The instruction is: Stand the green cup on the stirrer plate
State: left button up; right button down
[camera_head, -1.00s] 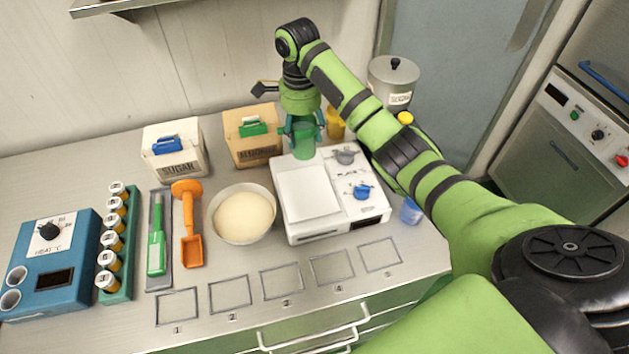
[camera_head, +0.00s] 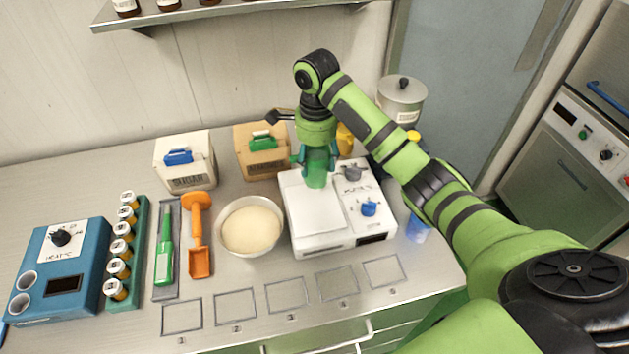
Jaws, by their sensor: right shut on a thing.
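The green cup (camera_head: 316,174) is upright in my right gripper (camera_head: 316,163), whose fingers are shut around its upper part. The cup is at the back of the white stirrer plate (camera_head: 317,212), over the rear part of its flat square top. I cannot tell whether its base touches the plate. The plate's right side carries a blue knob (camera_head: 369,208) and a small grey part (camera_head: 352,173). My left gripper is not in view.
A bowl of pale powder (camera_head: 251,228) stands left of the plate. A cardboard box with a green clip (camera_head: 262,152) is behind it. A blue cup (camera_head: 418,228) and a lidded pot (camera_head: 401,100) are at the right. Numbered outlined squares (camera_head: 286,295) in front are empty.

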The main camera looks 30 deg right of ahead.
jog(key=s+f, duration=0.1)
jog(key=a+f+p, duration=0.1)
jog(key=f, duration=0.1)
jog(key=s+f+p, duration=0.1)
jog(key=f, duration=0.1)
jog(key=shift+s+a, duration=0.3)
jog(key=shift+a, duration=0.1)
jog(key=shift+f, duration=0.45)
jog(key=shift+c, duration=1.8)
grip_release()
jog(key=shift+f, duration=0.15)
